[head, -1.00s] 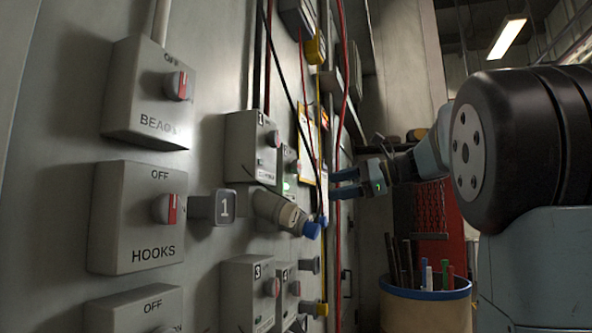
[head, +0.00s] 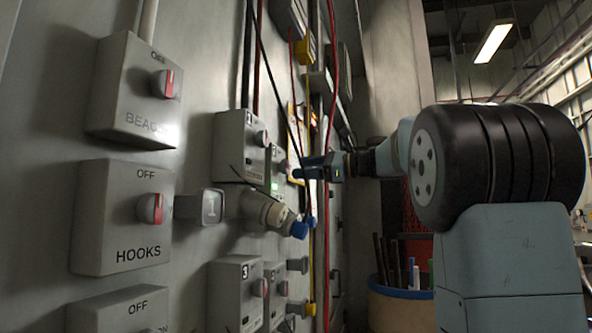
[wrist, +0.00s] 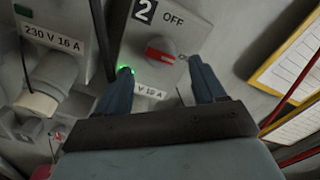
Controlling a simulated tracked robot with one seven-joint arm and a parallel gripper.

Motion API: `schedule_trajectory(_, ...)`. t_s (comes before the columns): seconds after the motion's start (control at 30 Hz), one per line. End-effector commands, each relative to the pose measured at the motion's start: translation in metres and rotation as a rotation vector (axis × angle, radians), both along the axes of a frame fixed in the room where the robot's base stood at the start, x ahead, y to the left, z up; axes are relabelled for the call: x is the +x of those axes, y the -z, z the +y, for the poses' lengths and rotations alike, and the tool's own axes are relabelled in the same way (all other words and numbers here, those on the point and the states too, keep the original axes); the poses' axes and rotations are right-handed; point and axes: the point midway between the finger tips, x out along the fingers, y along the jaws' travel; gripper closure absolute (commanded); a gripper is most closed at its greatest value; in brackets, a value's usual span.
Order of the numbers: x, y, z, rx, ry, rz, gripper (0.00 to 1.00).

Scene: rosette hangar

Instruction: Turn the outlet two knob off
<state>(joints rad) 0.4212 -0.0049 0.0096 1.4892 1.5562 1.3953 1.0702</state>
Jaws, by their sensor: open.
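The outlet two box (wrist: 190,50) is a grey wall box marked "2" with "OFF" above its knob. The outlet two knob (wrist: 161,50) is grey with a red bar lying roughly crosswise, not pointing at "OFF"; an "O…" label shows at its right. A green lamp (wrist: 125,71) glows at the box's lower left. My gripper (wrist: 160,68) is open, its blue fingers either side of the knob in the wrist view, apparently short of it. In the head view my gripper (head: 311,168) is close to the box (head: 277,168), partly hidden behind outlet one's box.
Outlet one's box (head: 240,150) and its plugged-in grey connector with a blue end (head: 265,212) stand nearer. The HOOKS box (head: 120,215) is at left. Hanging cables (head: 331,120) run beside my gripper. A bin of rods (head: 400,300) stands below right.

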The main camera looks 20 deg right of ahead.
Motion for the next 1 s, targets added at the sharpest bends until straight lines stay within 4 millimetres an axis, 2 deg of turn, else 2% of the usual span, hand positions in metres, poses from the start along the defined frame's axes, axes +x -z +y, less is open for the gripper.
schedule_trajectory(0.1,0.010,0.000,0.015,0.000,-0.002,0.000,0.31)
schedule_trajectory(0.3,0.021,0.000,0.031,0.000,-0.001,0.000,0.31)
schedule_trajectory(0.7,0.024,0.000,0.035,-0.001,0.001,-0.001,0.31)
schedule_trajectory(1.0,0.024,0.000,0.035,-0.001,0.002,0.000,0.59)
